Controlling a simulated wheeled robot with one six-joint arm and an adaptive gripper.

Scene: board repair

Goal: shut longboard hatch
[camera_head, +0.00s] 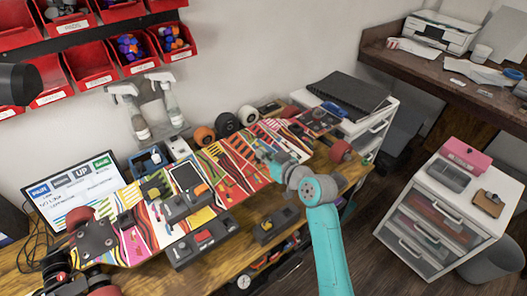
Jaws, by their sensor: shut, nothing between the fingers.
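The longboard (222,172) lies on the workbench with its striped, many-coloured side up. It runs from lower left to upper right, with a red wheel (340,152) at the far end and another (80,217) at the near end. My gripper (262,154) is at the end of the teal arm, low over the right half of the board. It is shut and empty. Its tips are small and partly hidden by the wrist, so I cannot tell whether they touch the board.
Dark boxes (203,240) and a laptop (78,190) stand around the board's left half. Spray bottles (168,98) and loose wheels (227,124) are behind it. Red bins (90,65) hang on the wall. A white drawer unit (435,225) stands at right, across open floor.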

